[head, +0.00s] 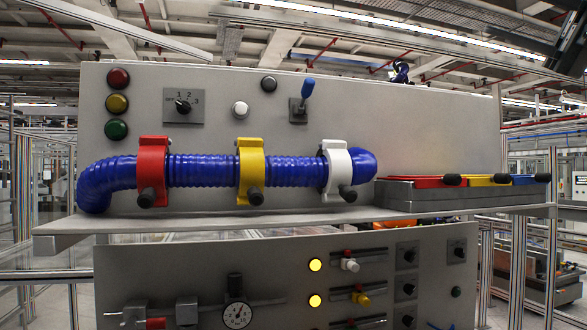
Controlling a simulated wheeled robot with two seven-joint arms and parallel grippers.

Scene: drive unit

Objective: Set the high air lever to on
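A blue-handled lever (307,88) stands on a small grey plate at the top of the upper grey panel, its handle tilted up and slightly right. On the lower panel, sliding levers with a white knob (349,265) and a yellow knob (361,299) sit beside lit yellow lamps. A red handle (155,323) shows on a pipe at the bottom left, partly cut off by the picture edge. No label readable here tells which one is the high air lever. Neither of my grippers can be made out in the head view.
A thick blue hose (205,170) runs across the upper panel in red, yellow and white clamps. A shelf (240,222) juts out below it. Grey boxes with red, yellow and blue parts (440,194) sit on its right. A gauge (237,315) is at the bottom.

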